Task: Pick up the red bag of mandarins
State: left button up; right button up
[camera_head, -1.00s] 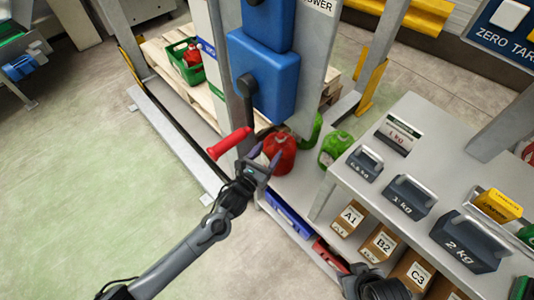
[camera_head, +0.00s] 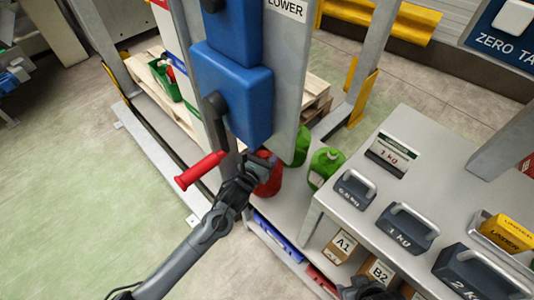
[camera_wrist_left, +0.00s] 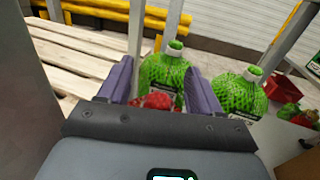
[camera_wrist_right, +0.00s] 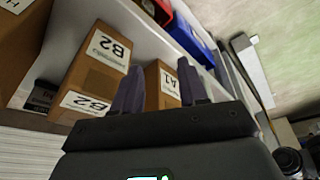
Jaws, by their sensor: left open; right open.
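In the left wrist view the top of the red bag (camera_wrist_left: 157,100) shows low between the spread fingers of my left gripper (camera_wrist_left: 160,78). The fingers are open, and I cannot tell whether they touch the bag. My right gripper (camera_wrist_right: 158,88) is open and empty, facing cardboard boxes under the table. It is only partly in the head view (camera_head: 366,288), at the bottom edge.
Two green net bags (camera_head: 325,166) (camera_head: 301,147) stand behind and right of the red one. A red-handled lever (camera_head: 201,171) sticks out close to my left arm. The grey table (camera_head: 345,215) holds several weights. Boxes (camera_head: 340,246) stand below it.

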pick_arm(q)
jog(key=shift+s, duration=0.1)
jog(key=shift+c, duration=0.3)
pick_arm(e)
jog(key=shift+s+f, duration=0.1)
jog(key=shift+s, duration=0.05)
pick_arm(q)
grip_shut()
pick_arm(e)
jog(key=shift+a, duration=0.2)
pick_arm(q)
jog(key=shift+a, duration=0.1)
pick_arm(e)
jog(key=shift+r, duration=0.2)
pick_arm(q)
jog(key=shift+s+a+r+p, duration=0.1)
jog(key=shift+s+a+p, duration=0.05)
jog(key=shift+p, duration=0.2)
jog(key=shift+s+a+p, duration=0.7)
jog(key=shift+s+a, duration=0.35)
jog(key=shift+s+a+p, duration=0.5)
jog(key=shift+s+a, duration=0.5)
jog(key=shift+a, duration=0.1)
pick_arm(e)
jog(key=shift+s+a+r, duration=0.45)
jog(key=shift+a+r, duration=0.15)
jog(key=shift+r, duration=0.1)
jog(key=shift+s+a+r, duration=0.45)
jog(key=shift+a+r, duration=0.15)
jog(key=shift+r, duration=0.05)
